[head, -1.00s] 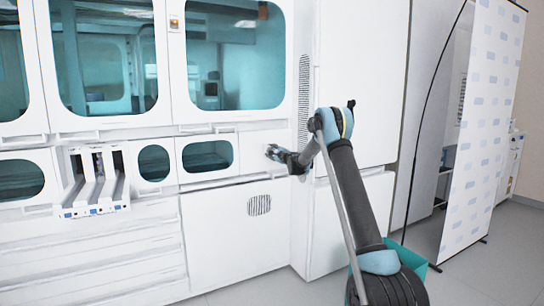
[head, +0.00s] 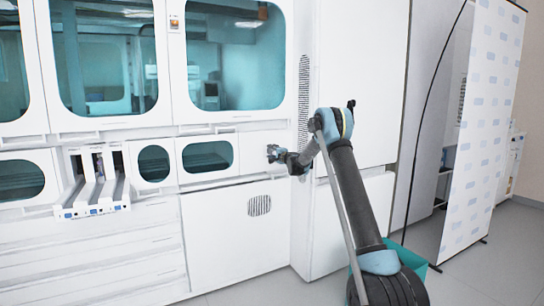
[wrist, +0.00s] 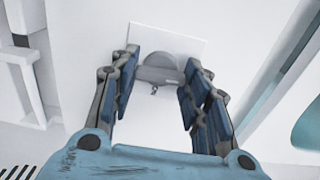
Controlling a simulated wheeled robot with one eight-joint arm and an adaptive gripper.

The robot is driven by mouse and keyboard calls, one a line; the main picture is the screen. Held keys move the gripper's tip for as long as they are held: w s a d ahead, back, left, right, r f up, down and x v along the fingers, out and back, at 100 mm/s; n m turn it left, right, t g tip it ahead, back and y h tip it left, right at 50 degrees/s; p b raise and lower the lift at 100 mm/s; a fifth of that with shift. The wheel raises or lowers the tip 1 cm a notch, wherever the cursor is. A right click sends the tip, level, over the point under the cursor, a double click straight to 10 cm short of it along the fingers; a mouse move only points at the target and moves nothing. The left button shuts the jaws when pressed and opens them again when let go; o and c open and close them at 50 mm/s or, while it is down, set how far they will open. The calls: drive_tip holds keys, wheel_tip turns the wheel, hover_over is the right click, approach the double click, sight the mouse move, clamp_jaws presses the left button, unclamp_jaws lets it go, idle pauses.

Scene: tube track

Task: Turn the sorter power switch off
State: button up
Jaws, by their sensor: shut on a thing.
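The sorter power switch (wrist: 160,73) is a grey rotary knob with a crosswise handle on a square white plate (wrist: 190,44), seen in the wrist view. My gripper (wrist: 159,66) has its two dark blue-padded fingers on either side of the knob, shut on the handle. In the head view my gripper (head: 273,153) is at the white machine front, right of the small oval window. The knob is too small and covered to make out there.
The white sorter machine (head: 225,240) fills the left and middle, with large teal windows above. A tube rack (head: 95,190) juts out at its left. A patterned folding screen (head: 483,120) stands at the right. Grey floor is clear in front of it.

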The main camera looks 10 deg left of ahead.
drive_tip(key=shift+s+a+f, duration=0.1)
drive_tip(key=o, duration=1.1)
drive_tip(key=shift+f, duration=0.1)
drive_tip(key=shift+s+d, duration=0.3)
drive_tip(key=v, duration=1.1)
